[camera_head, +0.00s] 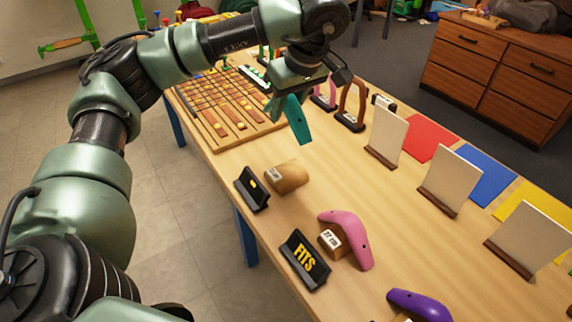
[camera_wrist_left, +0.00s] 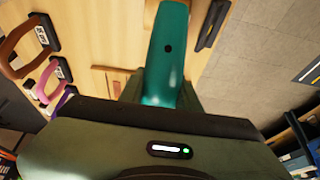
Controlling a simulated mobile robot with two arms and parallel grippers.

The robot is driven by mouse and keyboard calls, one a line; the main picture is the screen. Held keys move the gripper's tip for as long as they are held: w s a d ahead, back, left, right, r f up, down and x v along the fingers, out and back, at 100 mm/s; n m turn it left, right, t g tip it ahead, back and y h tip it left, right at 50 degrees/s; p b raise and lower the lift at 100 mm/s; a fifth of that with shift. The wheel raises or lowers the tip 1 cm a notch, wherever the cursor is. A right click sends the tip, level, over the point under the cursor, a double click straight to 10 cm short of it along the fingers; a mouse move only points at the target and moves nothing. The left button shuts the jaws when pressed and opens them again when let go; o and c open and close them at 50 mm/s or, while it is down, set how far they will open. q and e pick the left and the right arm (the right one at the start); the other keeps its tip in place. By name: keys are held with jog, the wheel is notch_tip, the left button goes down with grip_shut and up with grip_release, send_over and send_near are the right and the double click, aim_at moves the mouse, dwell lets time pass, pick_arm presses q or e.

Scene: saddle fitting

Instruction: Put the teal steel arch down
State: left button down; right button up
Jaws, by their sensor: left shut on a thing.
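The teal steel arch (camera_head: 298,121) hangs from my left gripper (camera_head: 289,94), above the wooden table (camera_head: 330,185). In the left wrist view the teal arch (camera_wrist_left: 167,65) fills the upper middle, with a dark hole in its face. My left gripper is shut on it; the fingers are mostly hidden behind the arch and the wrist body. The arch appears clear of the table in the head view. My right gripper is not in view.
A slotted wooden board (camera_head: 232,118) lies behind left. A tan block (camera_head: 287,177), a pink arch (camera_head: 350,238), a FITS sign (camera_head: 304,260) and a purple arch (camera_head: 420,304) stand nearer. Upright cream panels (camera_head: 387,135) and coloured mats (camera_head: 430,137) line the right side. Bare tabletop lies between.

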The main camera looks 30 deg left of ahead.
pick_arm(q)
jog(key=b, duration=0.2)
send_over(283, 167)
jog(key=d, duration=0.1)
notch_tip(283, 167, down, 9)
jog(key=shift+s+d+r, duration=0.1)
jog(key=shift+s, duration=0.05)
jog(key=shift+f, duration=2.4)
jog(key=shift+f+b, duration=0.3)
jog(key=shift+f, duration=0.4)
jog(key=c, duration=1.1)
grip_release()
jog(key=shift+o, duration=0.4)
